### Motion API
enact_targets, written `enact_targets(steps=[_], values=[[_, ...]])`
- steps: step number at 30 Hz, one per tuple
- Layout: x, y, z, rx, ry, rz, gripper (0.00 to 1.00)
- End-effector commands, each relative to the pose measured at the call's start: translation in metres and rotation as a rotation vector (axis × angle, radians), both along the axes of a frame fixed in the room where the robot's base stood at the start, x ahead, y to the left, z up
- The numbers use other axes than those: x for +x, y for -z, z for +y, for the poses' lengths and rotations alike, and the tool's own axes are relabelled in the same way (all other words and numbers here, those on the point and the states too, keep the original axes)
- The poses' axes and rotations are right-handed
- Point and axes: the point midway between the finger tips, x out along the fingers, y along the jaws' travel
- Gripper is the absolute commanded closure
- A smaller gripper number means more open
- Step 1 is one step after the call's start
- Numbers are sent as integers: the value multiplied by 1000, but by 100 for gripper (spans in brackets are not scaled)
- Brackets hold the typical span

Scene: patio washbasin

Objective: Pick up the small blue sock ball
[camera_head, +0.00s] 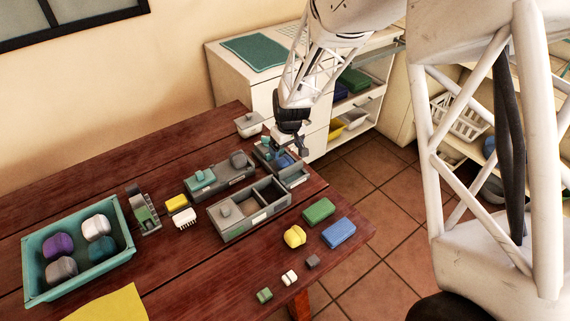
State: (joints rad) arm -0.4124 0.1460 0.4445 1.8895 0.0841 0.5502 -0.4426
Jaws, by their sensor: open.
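A small blue rounded thing (284,160), which looks like the blue sock ball, sits in a grey compartment box (292,178) at the back right of the wooden table. My gripper (291,150) points down just above this box. Its jaws are open, and the fingers partly cover the box's contents. I cannot tell whether the fingers touch the blue thing. A small teal thing is beside it in the same box.
Two more grey boxes (237,231) stand left of it. A teal tray (38,289) holds several rounded bundles. A green block (318,210), a blue block (339,233) and a yellow bundle (294,237) lie near the right edge. A small pale container (249,124) stands behind.

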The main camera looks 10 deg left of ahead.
Motion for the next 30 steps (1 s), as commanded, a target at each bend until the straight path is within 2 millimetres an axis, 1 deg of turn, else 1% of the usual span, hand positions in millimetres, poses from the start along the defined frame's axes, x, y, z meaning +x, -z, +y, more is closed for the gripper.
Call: enact_targets(steps=[1,4,15,19,23,30], values=[[0,5,0,-1,0,2,12],[1,10,1,-1,0,1,12],[1,12,1,0,0,0,12],[1,16,1,-1,0,1,12],[1,27,1,-1,0,2,12],[3,52,3,-1,0,2,12]])
